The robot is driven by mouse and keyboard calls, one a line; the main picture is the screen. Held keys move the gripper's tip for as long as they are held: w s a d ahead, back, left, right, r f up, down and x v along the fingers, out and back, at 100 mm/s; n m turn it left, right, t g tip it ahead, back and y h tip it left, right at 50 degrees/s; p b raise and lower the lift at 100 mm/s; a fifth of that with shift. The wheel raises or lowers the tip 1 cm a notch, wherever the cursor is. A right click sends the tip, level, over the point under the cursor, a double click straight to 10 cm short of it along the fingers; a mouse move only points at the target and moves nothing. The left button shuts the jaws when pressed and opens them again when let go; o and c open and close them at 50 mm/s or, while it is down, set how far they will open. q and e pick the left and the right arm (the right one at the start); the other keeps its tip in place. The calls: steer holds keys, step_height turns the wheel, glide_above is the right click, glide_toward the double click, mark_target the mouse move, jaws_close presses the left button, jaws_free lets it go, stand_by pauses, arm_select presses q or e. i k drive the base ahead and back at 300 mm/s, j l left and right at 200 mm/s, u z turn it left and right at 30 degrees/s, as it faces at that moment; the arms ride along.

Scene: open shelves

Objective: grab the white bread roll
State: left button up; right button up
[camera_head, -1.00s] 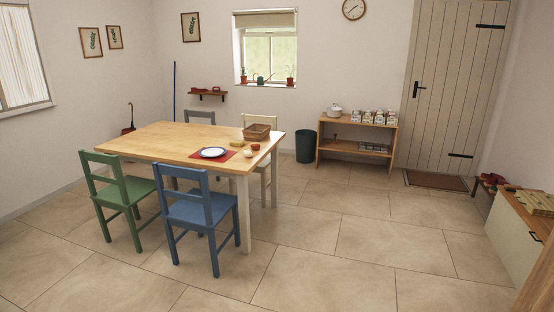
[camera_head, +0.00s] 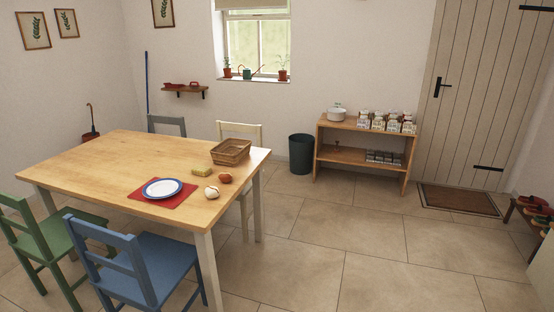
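A small whitish round thing (camera_head: 211,192), which looks like the white bread roll, lies on the near right part of the wooden table (camera_head: 108,165), close to its right edge. An orange-brown round thing (camera_head: 225,178) lies just behind it. A blue-rimmed white plate (camera_head: 162,188) on a red mat (camera_head: 178,202) is to its left. A wicker basket (camera_head: 231,151) and a yellowish block (camera_head: 202,171) are farther back on the table. Neither of my grippers is in view.
A blue chair (camera_head: 150,270) and a green chair (camera_head: 45,240) stand at the table's near side, a cream chair (camera_head: 240,133) and a grey chair behind it. A dark bin (camera_head: 301,154) and open shelves (camera_head: 362,157) stand at the back wall. Floor (camera_head: 330,240) right of the table is clear.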

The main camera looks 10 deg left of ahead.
mark_target(210, 192)
steer(key=i+z, duration=0.1)
steer(key=i, duration=1.4)
steer(key=i+u, duration=0.45)
steer(key=i+l+u, duration=0.2)
steer(key=i+u, duration=0.45)
steer(key=u, duration=0.25)
steer(key=i+u, duration=0.2)
steer(key=u, duration=0.2)
steer(key=i+l+u, duration=0.15)
steer(key=u, duration=0.3)
steer(key=i+l+u, duration=0.15)
steer(key=u, duration=0.25)
steer(key=i+l+u, duration=0.1)
steer(key=l+u, duration=0.15)
steer(key=u, duration=0.2)
steer(key=i+l+u, duration=0.2)
steer(key=l+u, duration=0.15)
